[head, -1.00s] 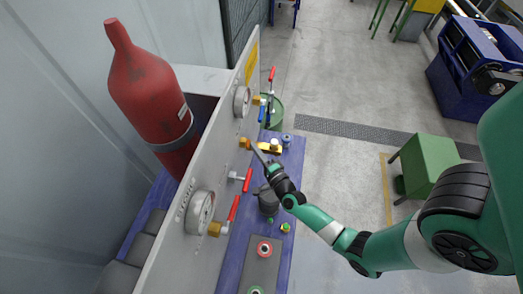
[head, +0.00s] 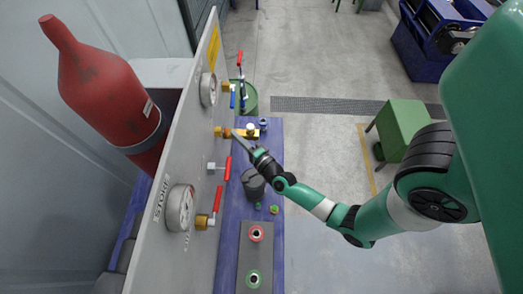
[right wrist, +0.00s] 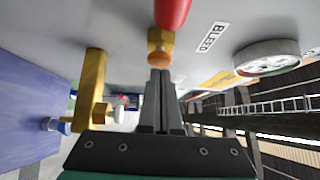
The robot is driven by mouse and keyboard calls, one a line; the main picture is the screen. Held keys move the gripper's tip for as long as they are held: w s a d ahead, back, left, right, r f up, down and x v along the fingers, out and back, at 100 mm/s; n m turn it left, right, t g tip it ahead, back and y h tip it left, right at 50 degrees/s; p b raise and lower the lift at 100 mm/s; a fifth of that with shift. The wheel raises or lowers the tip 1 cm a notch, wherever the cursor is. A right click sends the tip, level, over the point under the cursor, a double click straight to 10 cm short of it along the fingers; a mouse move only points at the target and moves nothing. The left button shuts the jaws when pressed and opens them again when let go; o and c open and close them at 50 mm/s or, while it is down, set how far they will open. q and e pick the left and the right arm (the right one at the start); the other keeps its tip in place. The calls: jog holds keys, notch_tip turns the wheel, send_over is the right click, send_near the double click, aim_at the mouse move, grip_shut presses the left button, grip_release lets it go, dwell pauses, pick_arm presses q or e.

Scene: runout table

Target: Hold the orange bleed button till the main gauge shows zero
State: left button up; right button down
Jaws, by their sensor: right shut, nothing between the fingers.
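The orange bleed button (right wrist: 158,59) sits on a brass fitting on the grey panel, beside a BLEED label (right wrist: 211,37). In the head view its brass fitting (head: 222,132) stands out from the panel. My right gripper (right wrist: 160,73) is shut and empty, its fingertips at the button's face; I cannot tell whether they touch or press it. It also shows in the head view (head: 237,135). A far gauge (head: 208,89) and a near gauge (head: 180,207) are on the panel; their needles and which is main are unreadable. My left gripper is out of view.
Red-handled valves (head: 228,169) and a blue-handled one (head: 232,97) project from the panel near the gripper. A blue bench (head: 230,232) below carries a dark pot (head: 253,184) and small fittings. A red cylinder (head: 105,90) stands behind the panel.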

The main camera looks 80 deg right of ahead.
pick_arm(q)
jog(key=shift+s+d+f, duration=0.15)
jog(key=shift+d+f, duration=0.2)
pick_arm(e)
jog(key=s+d+v, duration=0.1)
jog(key=v, duration=1)
jog(key=shift+s+f, duration=0.1)
